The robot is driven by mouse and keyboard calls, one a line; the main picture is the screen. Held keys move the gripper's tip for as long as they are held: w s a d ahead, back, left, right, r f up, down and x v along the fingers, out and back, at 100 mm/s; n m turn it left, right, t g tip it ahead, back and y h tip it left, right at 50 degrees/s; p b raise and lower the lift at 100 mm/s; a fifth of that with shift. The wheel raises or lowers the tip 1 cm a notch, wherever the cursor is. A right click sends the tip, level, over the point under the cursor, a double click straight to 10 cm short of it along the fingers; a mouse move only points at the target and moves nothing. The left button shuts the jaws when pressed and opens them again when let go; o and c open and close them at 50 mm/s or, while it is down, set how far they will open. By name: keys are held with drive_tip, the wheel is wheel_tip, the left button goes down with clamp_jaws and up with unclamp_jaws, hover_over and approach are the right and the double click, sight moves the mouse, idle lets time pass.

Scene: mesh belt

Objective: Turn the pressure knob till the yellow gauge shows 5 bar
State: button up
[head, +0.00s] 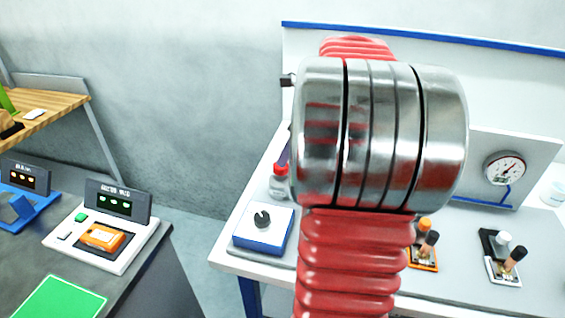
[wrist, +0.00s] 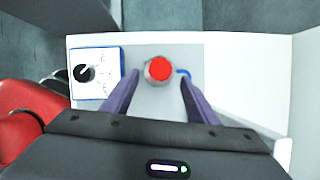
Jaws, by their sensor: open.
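A red-topped knob with a silver base shows in the wrist view (wrist: 160,69) and left of my arm in the head view (head: 280,170). My gripper (wrist: 160,78) is open, its two purple fingers either side of this knob; contact cannot be told. In the head view my arm hides most of the gripper. A white-faced round gauge (head: 504,168) is at the right on a pale panel; its reading is too small to tell, and no yellow gauge is clear. A black dial knob (head: 262,219) sits on a blue and white box, left of the fingers in the wrist view (wrist: 87,73).
Small stands with orange, black and white plugs (head: 425,250) (head: 505,262) stand on the white bench right of my arm. A separate bench at left holds a device with an orange box (head: 101,237) and a green pad (head: 58,298). A floor gap separates the benches.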

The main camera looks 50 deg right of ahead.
sight(277, 170)
drive_tip(key=shift+x, duration=2.75)
